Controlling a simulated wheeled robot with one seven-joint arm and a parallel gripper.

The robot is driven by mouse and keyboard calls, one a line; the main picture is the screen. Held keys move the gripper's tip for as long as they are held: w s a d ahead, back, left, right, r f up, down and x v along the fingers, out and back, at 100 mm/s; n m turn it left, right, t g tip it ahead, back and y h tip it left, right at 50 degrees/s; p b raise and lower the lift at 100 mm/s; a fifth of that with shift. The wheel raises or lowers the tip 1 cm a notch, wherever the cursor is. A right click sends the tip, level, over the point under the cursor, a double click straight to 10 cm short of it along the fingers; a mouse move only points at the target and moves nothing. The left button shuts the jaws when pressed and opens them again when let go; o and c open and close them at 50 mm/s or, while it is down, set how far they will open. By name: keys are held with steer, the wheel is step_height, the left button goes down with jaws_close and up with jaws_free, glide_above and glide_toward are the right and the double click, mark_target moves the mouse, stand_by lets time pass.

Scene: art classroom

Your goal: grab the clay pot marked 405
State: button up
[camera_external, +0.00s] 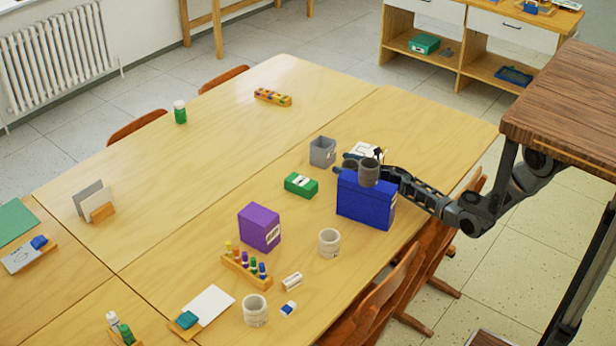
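A grey-brown round pot (369,174) shows at the top of the blue box (365,208). I cannot tell whether it rests on the box or is held. My gripper (357,163) is right at this pot, coming in from the right and partly hidden by pot and box. Its grip is unclear. A grey square pot (322,152) stands to the left of my gripper. Two pale round pots stand nearer the camera, one by the purple box (329,244) and one at the front (255,311). The number 405 cannot be read on any pot.
A green box (301,185), a purple box (259,228) and a rack of coloured bottles (247,264) stand on the wooden table (215,170). A white item (366,151) lies behind my gripper. Chairs (385,290) line the near edge. The table's far left is mostly clear.

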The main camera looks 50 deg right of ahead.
steer(key=c, duration=1)
steer(key=shift+r, duration=0.1)
